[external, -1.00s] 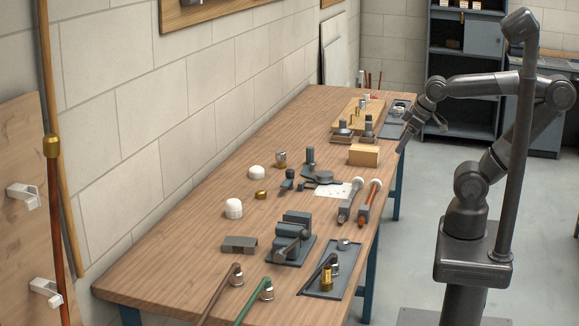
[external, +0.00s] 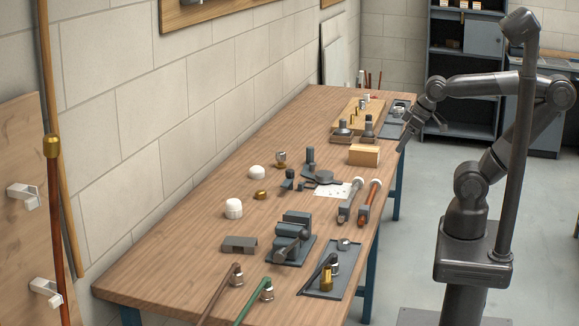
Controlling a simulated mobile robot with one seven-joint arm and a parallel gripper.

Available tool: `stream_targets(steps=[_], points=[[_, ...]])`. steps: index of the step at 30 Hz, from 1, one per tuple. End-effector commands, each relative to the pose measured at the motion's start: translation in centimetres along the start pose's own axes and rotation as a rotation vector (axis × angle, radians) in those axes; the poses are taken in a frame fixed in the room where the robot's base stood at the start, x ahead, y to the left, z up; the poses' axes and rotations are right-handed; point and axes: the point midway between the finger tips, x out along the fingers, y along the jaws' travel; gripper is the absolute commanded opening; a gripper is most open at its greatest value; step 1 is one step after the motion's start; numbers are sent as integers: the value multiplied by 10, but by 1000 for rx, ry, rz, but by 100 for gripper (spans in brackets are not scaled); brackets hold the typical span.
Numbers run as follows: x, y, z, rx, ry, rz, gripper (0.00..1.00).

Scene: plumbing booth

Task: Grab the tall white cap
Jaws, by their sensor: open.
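Two white caps stand on the wooden workbench (external: 190,240). The nearer white cap (external: 233,208) looks taller, with a rounded top and a band around its lower part. The farther white cap (external: 257,172) is a lower dome closer to the wall. My gripper (external: 422,138) is open and empty, pointing down at the right, beside the bench's far right edge. It is well apart from both caps, which lie to its left and nearer the camera. Its fingers are small and dark here.
A brass fitting (external: 260,195) lies between the caps. A grey block (external: 239,244) and a vise (external: 292,240) stand in front. Two pipe tools (external: 368,202), a cardboard box (external: 364,155) and a wooden board with fittings stand toward the right and back. The bench's left side is clear.

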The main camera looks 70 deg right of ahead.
Motion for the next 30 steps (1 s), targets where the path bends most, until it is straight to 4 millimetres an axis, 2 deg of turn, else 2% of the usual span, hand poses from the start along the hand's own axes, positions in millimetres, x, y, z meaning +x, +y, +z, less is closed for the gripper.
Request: stream_targets(steps=[7,11,20,26,30], points=[[0,0,-3,-3,-1,-1,78],[0,-3,-23,-27,-8,-4,78],[20,-22,-120,-152,-38,-30,78],[50,-39,-184,-237,-55,-59,78],[79,-52,-225,-294,-67,-83,78]])
